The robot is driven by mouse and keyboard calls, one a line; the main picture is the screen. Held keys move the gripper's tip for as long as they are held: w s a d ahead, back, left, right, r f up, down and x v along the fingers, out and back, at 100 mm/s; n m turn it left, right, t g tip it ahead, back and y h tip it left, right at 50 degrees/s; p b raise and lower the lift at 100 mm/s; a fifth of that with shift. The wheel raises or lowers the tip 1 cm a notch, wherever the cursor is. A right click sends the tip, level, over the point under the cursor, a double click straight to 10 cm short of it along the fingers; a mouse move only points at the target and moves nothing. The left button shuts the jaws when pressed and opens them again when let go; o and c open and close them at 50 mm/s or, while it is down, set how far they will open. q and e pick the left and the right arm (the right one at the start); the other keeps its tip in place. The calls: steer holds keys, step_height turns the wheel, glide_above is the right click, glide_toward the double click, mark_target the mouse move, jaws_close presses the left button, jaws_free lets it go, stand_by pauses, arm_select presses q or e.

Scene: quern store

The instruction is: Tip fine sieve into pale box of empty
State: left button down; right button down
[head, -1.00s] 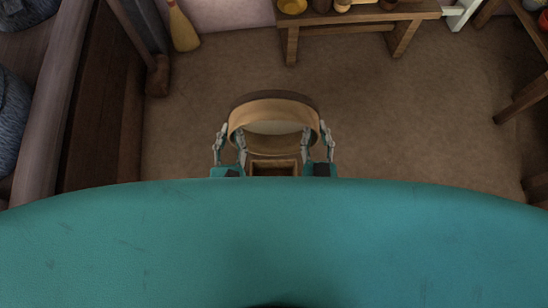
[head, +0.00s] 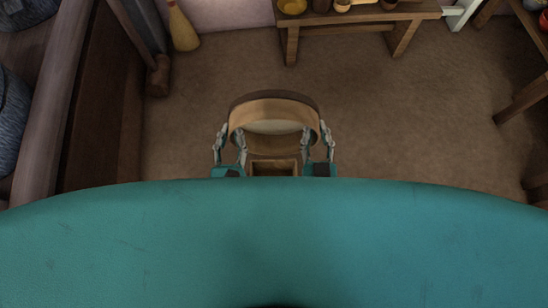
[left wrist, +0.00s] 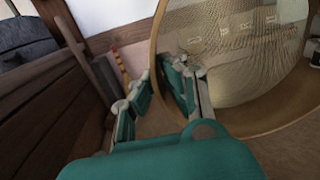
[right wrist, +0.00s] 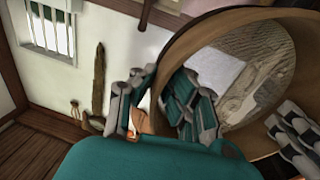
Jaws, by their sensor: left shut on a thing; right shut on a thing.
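The fine sieve (head: 274,109) is a round wooden hoop with a pale mesh, held between my two grippers in the head view. It is tilted, so its inside faces my body. My left gripper (head: 231,137) is shut on its left rim, and my right gripper (head: 317,137) is shut on its right rim. The mesh fills much of the left wrist view (left wrist: 235,45) and shows in the right wrist view (right wrist: 250,70). A wooden box (head: 274,161) shows its rim just below the sieve; my teal body hides the rest. I cannot tell whether it is the pale box.
A wooden bench (head: 345,28) with bowls and jars stands at the back. A broom (head: 183,27) leans at the back left. A dark wooden bin wall (head: 100,110) runs along the left. The brown floor right of the sieve is clear.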

arm_select(q)
steer(key=shift+a, duration=0.2)
arm_select(e)
steer(key=shift+d, duration=0.2)
arm_select(q)
steer(key=shift+w+f+g, duration=0.1)
steer(key=shift+w+g, duration=0.7)
steer(key=shift+g, duration=0.1)
arm_select(e)
steer(key=shift+w+f+g, duration=0.3)
steer(key=shift+w+g, duration=0.45)
steer(key=shift+g, duration=0.25)
arm_select(q)
steer(key=shift+w+g, duration=0.25)
steer(key=shift+g, duration=0.05)
arm_select(e)
steer(key=shift+w+g, duration=0.3)
arm_select(q)
steer(key=shift+w+f+g, duration=0.25)
steer(key=shift+w+g, duration=0.2)
steer(key=shift+g, duration=0.15)
arm_select(e)
steer(key=shift+w+f+g, duration=0.35)
steer(key=shift+w+g, duration=0.05)
steer(key=shift+g, duration=0.2)
